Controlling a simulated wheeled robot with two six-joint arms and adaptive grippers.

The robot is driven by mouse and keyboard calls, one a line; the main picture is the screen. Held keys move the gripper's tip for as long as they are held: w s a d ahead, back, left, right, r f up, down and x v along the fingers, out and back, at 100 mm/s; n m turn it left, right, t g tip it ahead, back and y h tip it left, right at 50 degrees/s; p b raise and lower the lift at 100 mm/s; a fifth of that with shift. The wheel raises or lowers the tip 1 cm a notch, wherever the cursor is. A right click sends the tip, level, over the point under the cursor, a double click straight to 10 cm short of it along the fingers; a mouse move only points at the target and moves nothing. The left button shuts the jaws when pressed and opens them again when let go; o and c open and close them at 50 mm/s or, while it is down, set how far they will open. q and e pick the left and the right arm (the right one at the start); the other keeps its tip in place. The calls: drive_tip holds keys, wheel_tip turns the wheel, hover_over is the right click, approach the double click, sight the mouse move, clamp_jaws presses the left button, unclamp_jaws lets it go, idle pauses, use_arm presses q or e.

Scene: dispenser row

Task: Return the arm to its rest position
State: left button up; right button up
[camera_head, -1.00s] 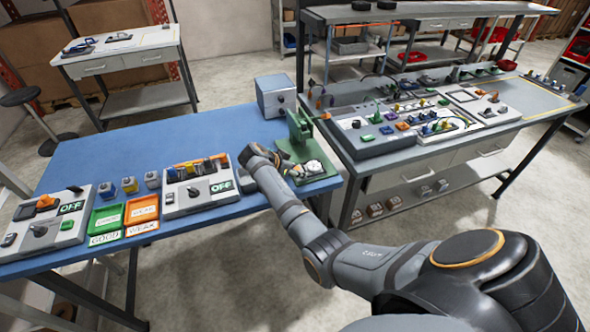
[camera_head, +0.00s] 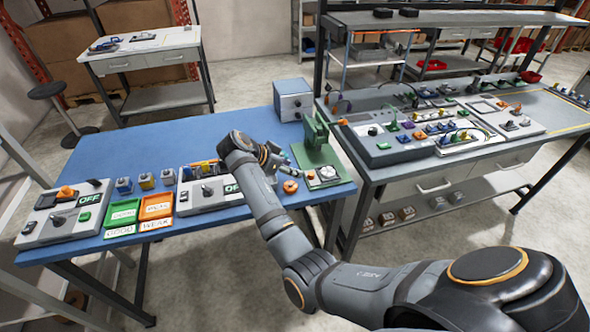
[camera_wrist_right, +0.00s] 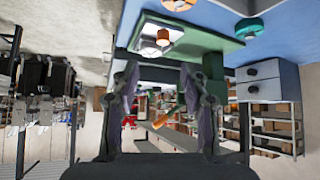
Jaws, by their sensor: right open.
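My right arm reaches in from the lower right over the blue table (camera_head: 90,160). My right gripper (camera_head: 277,158) is raised above the table, just left of the green press (camera_head: 322,160), and it partly hides behind its own wrist. In the right wrist view, which shows the scene upside down, its two fingers (camera_wrist_right: 159,72) stand apart with nothing between them. The green press base (camera_wrist_right: 215,42) with a pale plate lies beyond the fingers. My left gripper is not in view.
An orange round piece (camera_head: 290,187) sits on the table beside the press. A grey box (camera_head: 293,100) stands behind it. Switch panels (camera_head: 62,215), green (camera_head: 122,214) and orange (camera_head: 156,206) trays line the front edge. A grey bench (camera_head: 440,130) stands right. The table's back left is clear.

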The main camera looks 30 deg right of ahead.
idle(0.4)
drive_tip(key=s+d+f+n+t+y, duration=0.15)
drive_tip(key=s+f+n+y, duration=0.25)
drive_tip(key=s+f+n, duration=0.65)
drive_tip(key=s+a+n+y, duration=0.2)
drive_tip(key=s+a+n, duration=0.1)
drive_tip(key=s, duration=0.5)
drive_tip(key=s+a+n+y, duration=0.2)
drive_tip(key=s+a+n, duration=0.15)
drive_tip(key=s, duration=0.45)
drive_tip(key=s+d+f, duration=0.2)
drive_tip(key=f, duration=1.2)
drive_tip(key=s+d+f, duration=0.2)
drive_tip(key=f, duration=1.2)
drive_tip(key=s+f+g, duration=0.1)
drive_tip(key=s+f, duration=1.3)
drive_tip(key=s, duration=0.3)
drive_tip(key=shift+s+d+f+g, duration=0.15)
drive_tip(key=shift+d+f+g, duration=0.1)
drive_tip(key=shift+f+g, duration=0.1)
